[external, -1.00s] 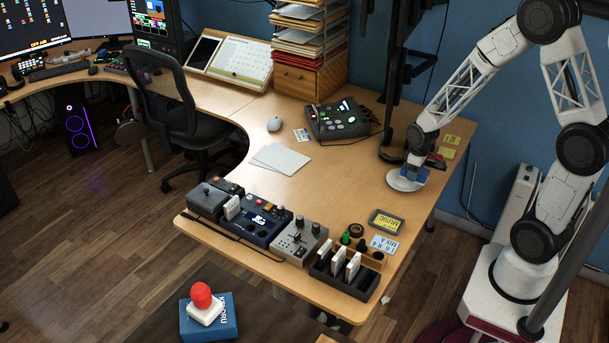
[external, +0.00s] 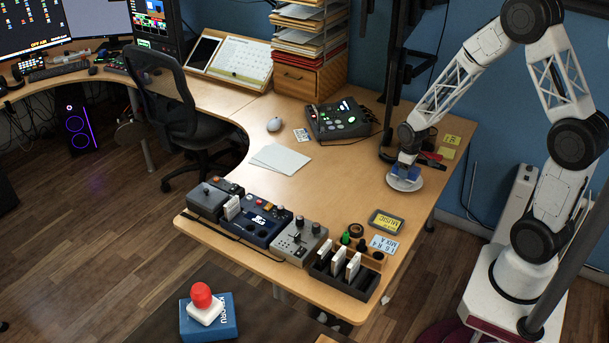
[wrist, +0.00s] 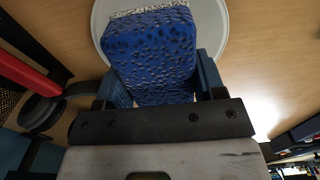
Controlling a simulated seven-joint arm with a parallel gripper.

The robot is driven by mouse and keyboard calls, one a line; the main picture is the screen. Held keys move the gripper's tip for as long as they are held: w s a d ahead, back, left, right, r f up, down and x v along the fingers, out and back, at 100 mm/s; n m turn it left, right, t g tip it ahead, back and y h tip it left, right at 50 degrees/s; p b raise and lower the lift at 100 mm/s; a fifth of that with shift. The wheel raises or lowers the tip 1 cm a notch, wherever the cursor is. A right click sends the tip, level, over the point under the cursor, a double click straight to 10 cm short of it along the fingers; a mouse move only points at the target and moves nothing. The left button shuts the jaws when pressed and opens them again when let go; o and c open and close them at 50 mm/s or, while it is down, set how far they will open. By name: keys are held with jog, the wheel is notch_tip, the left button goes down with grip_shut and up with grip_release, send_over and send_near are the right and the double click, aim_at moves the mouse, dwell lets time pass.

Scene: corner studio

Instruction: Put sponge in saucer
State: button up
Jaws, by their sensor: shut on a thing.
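The blue sponge (wrist: 152,50) with a pale edge is held between the fingers of my gripper (wrist: 160,92). In the external view my gripper (external: 405,165) points down over the white saucer (external: 405,184) near the right edge of the desk, with the sponge (external: 403,172) at its tip. In the wrist view the saucer's rim (wrist: 222,32) shows behind the sponge. The sponge is over the saucer; whether it touches the saucer's surface I cannot tell.
A dark stand (external: 395,85) rises just behind and left of my gripper. Yellow notes (external: 447,153) lie to the right. A yellow-labelled cassette (external: 386,221) and a slotted holder (external: 345,274) lie nearer the front.

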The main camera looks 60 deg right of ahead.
jog(key=shift+f, duration=1.1)
jog(key=shift+f, duration=0.1)
jog(key=o, duration=0.9)
notch_tip(320, 180, up, 12)
jog(key=shift+r, duration=0.1)
jog(key=shift+r, duration=0.1)
